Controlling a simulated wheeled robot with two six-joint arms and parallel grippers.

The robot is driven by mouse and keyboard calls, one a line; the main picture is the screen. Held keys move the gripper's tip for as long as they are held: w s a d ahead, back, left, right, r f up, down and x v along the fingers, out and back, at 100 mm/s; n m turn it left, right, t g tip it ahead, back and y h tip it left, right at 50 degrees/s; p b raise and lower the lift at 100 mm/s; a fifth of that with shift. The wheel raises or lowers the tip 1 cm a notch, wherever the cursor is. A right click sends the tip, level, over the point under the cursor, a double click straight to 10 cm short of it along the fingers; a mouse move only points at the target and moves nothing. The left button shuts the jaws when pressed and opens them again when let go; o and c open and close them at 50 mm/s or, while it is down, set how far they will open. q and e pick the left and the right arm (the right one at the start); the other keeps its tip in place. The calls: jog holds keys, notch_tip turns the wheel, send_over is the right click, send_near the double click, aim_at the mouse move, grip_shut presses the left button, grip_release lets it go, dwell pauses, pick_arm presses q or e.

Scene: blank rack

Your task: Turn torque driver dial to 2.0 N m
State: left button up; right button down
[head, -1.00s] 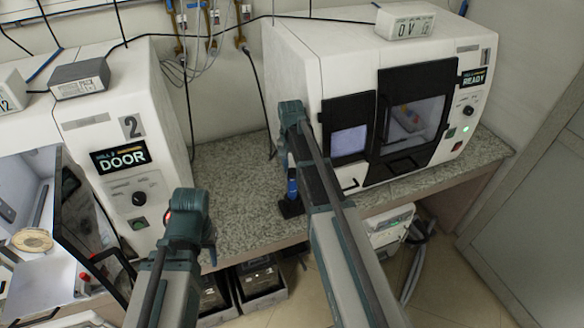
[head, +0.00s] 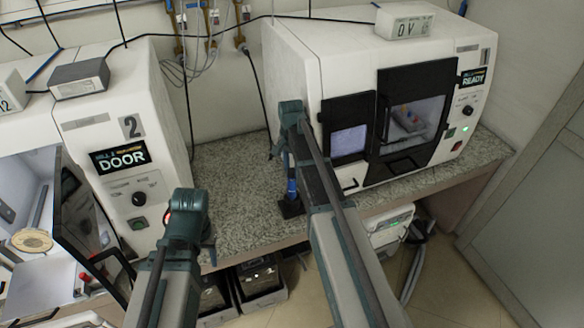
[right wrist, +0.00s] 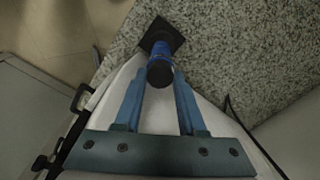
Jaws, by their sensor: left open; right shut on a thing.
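The torque driver (head: 291,188) is blue and dark and stands in a black square holder (head: 290,208) on the speckled counter, left of the right-hand machine. It also shows end-on in the right wrist view (right wrist: 160,72), with the holder (right wrist: 163,38) behind it. My right gripper (right wrist: 160,82) points down at the driver and is shut on its upper part, one blue finger on each side. The dial scale and its setting are too small to read. My left gripper (head: 209,250) is open and empty, left of the driver near the counter's front edge; its fingers are mostly hidden.
A white machine (head: 345,60) reading READY stands right of the driver. Another machine (head: 90,190) reading DOOR stands at left with its door (head: 88,225) open. Bins (head: 262,280) sit below.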

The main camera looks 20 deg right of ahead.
aim_at(291, 170)
jog(key=shift+c, duration=2.3)
grip_release()
jog(key=shift+r, duration=0.2)
notch_tip(291, 170, up, 14)
jog(key=p, duration=1.3)
jog(key=shift+w+f+p, duration=0.15)
jog(key=shift+f+p, duration=0.1)
jog(key=shift+p, duration=0.15)
jog(key=shift+a, duration=0.1)
jog(key=s+a+f+n+b, duration=0.7)
jog(key=s+a, duration=0.3)
jog(key=s, duration=0.1)
jog(key=s+a+f+n+h+b, duration=0.1)
jog(key=s+a+f+n+b, duration=0.6)
jog(key=s+a, duration=0.4)
jog(key=shift+s+n, duration=0.45)
jog(key=shift+n, duration=0.25)
